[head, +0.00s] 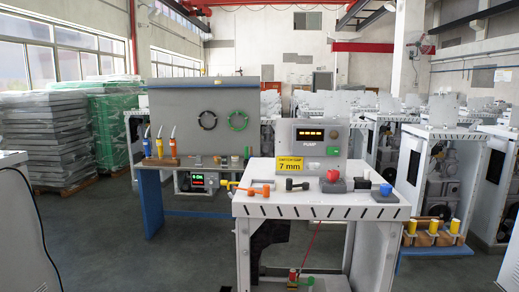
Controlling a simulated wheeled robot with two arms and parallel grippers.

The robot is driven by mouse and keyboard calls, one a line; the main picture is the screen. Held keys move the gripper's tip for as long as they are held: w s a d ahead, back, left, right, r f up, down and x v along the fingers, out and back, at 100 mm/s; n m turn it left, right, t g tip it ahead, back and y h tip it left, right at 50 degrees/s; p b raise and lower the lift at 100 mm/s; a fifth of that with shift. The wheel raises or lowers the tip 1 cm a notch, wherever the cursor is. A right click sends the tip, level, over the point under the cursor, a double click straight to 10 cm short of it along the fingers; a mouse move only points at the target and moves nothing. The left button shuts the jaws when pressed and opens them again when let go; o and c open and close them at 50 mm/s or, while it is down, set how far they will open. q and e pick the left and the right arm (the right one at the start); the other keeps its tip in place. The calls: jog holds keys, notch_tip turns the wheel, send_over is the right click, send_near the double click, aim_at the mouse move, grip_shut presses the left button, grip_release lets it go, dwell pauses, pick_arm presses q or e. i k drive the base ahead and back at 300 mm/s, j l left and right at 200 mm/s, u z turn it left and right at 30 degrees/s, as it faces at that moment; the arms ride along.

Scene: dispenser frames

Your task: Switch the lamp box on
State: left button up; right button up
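Nothing in view is labelled as a lamp box. A small dark box (197,181) with red and green lit marks hangs or stands under the top of the back left workbench. A grey box (320,138) marked PUMP, with a row of lit amber marks and a green button on its right side, stands at the back of the white front table. I cannot tell which of them is the lamp box. Any switch on the dark box is too small to make out. Neither of my grippers shows in the head view.
The white front table (300,209) holds a yellow 7 mm sign (290,164), orange and black handled pieces, and knobs on grey blocks. The blue-legged workbench (152,203) carries several bottles. Stacked pallets (45,138) stand left. Grey floor (115,250) is clear at front left.

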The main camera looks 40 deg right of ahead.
aim_at(331, 150)
jog(key=z, duration=1.7)
